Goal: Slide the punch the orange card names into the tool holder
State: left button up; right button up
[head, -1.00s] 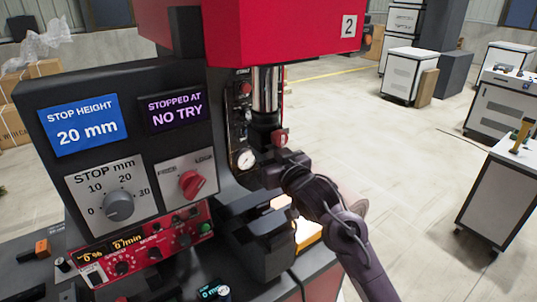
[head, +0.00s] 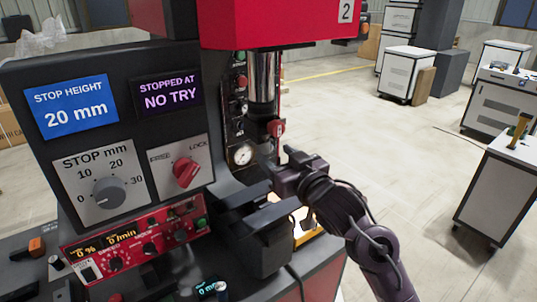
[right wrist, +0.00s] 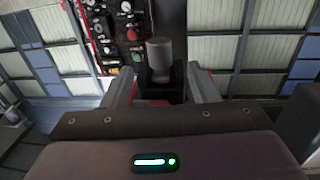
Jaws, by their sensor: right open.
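The press ram (head: 263,80) is a bright steel cylinder, with a dark tool holder and a red lever (head: 276,128) at its lower end. My right gripper (head: 272,165) is open just below and to the right of it. In the right wrist view, a grey cylindrical piece (right wrist: 160,55) stands between the open fingers (right wrist: 163,90), apart from both; I cannot tell whether it is the punch or part of the holder. No orange card can be made out. My left gripper is not in view.
The control panel (head: 130,190) shows a 20 mm stop height and "NO TRY". A red feeder unit (head: 135,240) sits below it. Small items, one orange and black (head: 37,246), lie at the lower left. White cabinets (head: 500,190) stand at right beyond open floor.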

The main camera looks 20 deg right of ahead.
jog(key=shift+s+d, duration=0.15)
jog(key=shift+s, duration=0.45)
